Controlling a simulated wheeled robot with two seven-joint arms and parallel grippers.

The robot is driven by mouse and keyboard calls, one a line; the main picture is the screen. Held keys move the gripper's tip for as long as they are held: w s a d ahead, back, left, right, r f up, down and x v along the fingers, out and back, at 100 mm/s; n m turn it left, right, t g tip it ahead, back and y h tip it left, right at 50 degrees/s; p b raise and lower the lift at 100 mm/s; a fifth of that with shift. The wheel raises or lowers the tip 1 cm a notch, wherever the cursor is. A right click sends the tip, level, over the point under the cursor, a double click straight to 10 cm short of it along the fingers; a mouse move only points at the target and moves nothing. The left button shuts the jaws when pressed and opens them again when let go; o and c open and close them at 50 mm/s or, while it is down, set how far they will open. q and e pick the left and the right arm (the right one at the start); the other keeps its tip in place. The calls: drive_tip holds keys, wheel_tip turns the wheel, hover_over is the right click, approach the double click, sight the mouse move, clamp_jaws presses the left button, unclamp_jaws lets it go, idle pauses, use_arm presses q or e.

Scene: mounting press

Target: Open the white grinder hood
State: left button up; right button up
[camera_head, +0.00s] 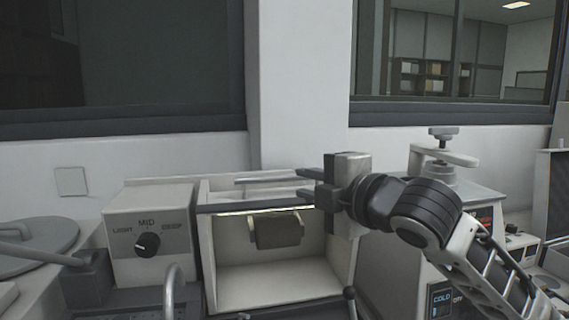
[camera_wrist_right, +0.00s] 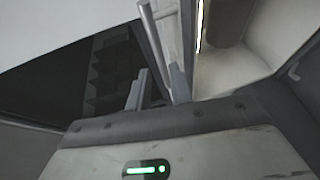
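The white grinder housing (camera_head: 207,252) stands at the centre of the head view. Its front is open below a dark edge (camera_head: 250,208), and a dark roller (camera_head: 278,231) shows inside under a lit strip. A pale handle bar (camera_head: 262,181) runs along the top of the hood; it also shows in the wrist view (camera_wrist_right: 152,28). My right gripper (camera_head: 307,184) is at the bar's right end, its fingers pointing left. In the wrist view its fingertips (camera_wrist_right: 156,84) are apart, with the bar passing near or between them; contact is unclear. My left gripper is out of view.
A white control box (camera_head: 150,220) with a dark knob stands left of the housing. A round grey disc machine (camera_head: 40,240) is at far left. A clamp-topped machine (camera_head: 440,170) stands right, behind my right arm. A wall with windows is behind.

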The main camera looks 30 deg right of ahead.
sight(288, 179)
drive_tip(key=w, duration=0.2)
drive_tip(key=w+p, duration=0.1)
drive_tip(key=w, duration=0.1)
drive_tip(key=w+a, duration=0.1)
drive_tip(key=w, duration=0.2)
drive_tip(key=shift+f, duration=0.35)
